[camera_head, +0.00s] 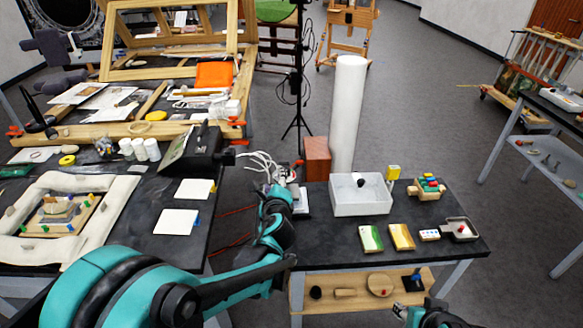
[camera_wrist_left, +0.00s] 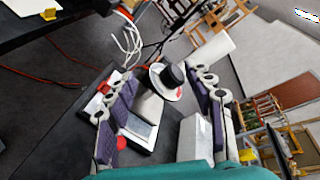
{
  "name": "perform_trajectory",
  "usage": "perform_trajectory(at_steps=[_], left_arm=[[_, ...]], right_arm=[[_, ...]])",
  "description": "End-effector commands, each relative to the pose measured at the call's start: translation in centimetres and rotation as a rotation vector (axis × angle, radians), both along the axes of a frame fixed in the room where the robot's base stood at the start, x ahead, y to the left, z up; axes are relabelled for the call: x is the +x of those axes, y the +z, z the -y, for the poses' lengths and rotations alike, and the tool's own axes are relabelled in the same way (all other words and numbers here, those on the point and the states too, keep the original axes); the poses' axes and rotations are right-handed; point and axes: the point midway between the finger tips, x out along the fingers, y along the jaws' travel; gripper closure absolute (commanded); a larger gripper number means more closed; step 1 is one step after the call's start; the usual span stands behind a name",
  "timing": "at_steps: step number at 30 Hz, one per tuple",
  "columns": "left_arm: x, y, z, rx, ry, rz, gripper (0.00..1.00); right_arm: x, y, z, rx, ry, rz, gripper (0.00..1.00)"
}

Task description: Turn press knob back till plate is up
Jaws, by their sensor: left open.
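My left gripper (camera_head: 284,182) is at the left end of the dark right-hand table, over a small press. The press is mostly hidden behind the gripper in the head view. In the left wrist view the open fingers (camera_wrist_left: 162,72) stand on either side of a black knob (camera_wrist_left: 173,76) with a white round part under it. The knob is near the fingertips; I cannot tell whether they touch it. A grey plate (camera_wrist_left: 143,131) and a red round piece lie lower between the fingers. The plate's height is unclear. My right arm's end (camera_head: 430,316) shows at the bottom edge, its fingers unclear.
A white box (camera_head: 360,199) stands just right of the gripper, with a brown block (camera_head: 317,158) and a tall white cylinder (camera_head: 347,110) behind. White cables (camera_head: 262,165) run near the wrist. Green and yellow cards (camera_head: 371,239) lie in front.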

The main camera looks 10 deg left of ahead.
Motion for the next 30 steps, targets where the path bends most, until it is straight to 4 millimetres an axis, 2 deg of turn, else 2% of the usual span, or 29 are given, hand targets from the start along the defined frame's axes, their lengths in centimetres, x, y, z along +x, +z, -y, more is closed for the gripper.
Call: perform_trajectory(at_steps=[1,4,12,19,26,30], left_arm=[[-0.9,-0.1,-1.5,0.047,0.039,-0.013,0.47],[-1.2,-0.1,-3.1,0.188,0.067,-0.032,0.47],[2.3,-0.9,-1.1,0.591,-0.047,-0.048,0.47],[4.1,-2.1,0.9,0.89,-0.121,-0.062,0.47],[5.4,-2.7,1.3,0.982,-0.141,-0.067,0.47],[7.4,-2.7,0.6,0.98,-0.14,-0.067,0.47]], right_arm=[[0.0,0.1,0.0,0.0,0.0,0.0,0.6],[0.0,0.3,0.0,0.0,0.0,0.0,0.6],[0.0,0.8,0.0,0.0,0.0,0.0,0.6],[0.0,1.1,0.0,0.0,0.0,0.0,0.6],[0.0,0.9,0.0,0.0,0.0,0.0,0.6],[0.0,0.4,0.0,0.0,0.0,0.0,0.6]])
